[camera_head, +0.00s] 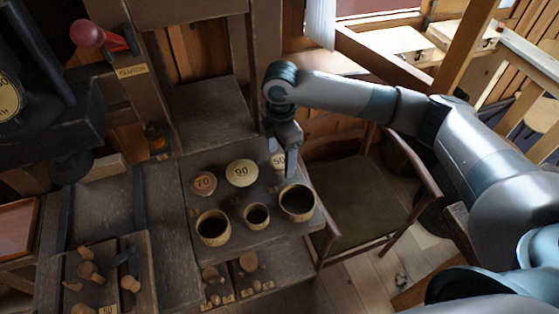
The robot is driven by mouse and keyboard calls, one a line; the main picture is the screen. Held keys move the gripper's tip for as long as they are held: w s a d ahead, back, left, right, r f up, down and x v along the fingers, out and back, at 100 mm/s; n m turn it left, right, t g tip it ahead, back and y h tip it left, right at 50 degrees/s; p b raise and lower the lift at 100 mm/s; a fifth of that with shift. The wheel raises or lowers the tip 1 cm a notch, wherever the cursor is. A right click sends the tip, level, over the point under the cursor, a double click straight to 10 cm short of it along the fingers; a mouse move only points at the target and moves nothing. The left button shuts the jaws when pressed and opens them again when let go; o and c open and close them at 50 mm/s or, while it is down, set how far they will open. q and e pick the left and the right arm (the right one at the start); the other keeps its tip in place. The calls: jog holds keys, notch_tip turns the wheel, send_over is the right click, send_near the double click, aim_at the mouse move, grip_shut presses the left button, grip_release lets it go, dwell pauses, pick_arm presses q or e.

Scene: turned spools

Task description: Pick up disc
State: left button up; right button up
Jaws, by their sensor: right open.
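Three round discs lie in a row on a dark wooden board (228,262). A reddish disc marked 70 (204,183) is at the left. A larger pale disc marked 90 (242,173) is in the middle. A small pale disc (277,160), whose marking looks like 50, is at the right and partly hidden by my right gripper. My right gripper (289,168) points down over this disc's right side, with its fingers open. I cannot tell whether it touches the disc. My left gripper is not in view.
Three round wooden cups, left (213,228), middle (257,216) and right (297,201), stand in front of the discs. Turned wooden pieces (88,270) lie in trays at the lower left. A chair (365,200) stands right of the board. A red-handled lever (90,34) is at upper left.

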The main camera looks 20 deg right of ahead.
aim_at(280, 160)
jog(key=c, duration=1.1)
jog(key=shift+r+b, duration=0.15)
jog(key=shift+b, duration=0.35)
notch_tip(280, 160, up, 4)
jog(key=shift+w+b, duration=0.1)
jog(key=shift+b, duration=0.85)
jog(key=shift+s+d+r+b, duration=0.5)
jog(key=shift+s+d+r, duration=0.7)
jog(key=shift+d, duration=0.4)
jog(key=shift+s+d+r+b, duration=0.55)
jog(key=shift+s+d+r, duration=0.65)
jog(key=shift+d, duration=0.4)
jog(key=shift+s+d+r+b, duration=0.5)
jog(key=shift+s+d+r, duration=0.65)
jog(key=shift+d, duration=0.45)
jog(key=shift+w, duration=0.1)
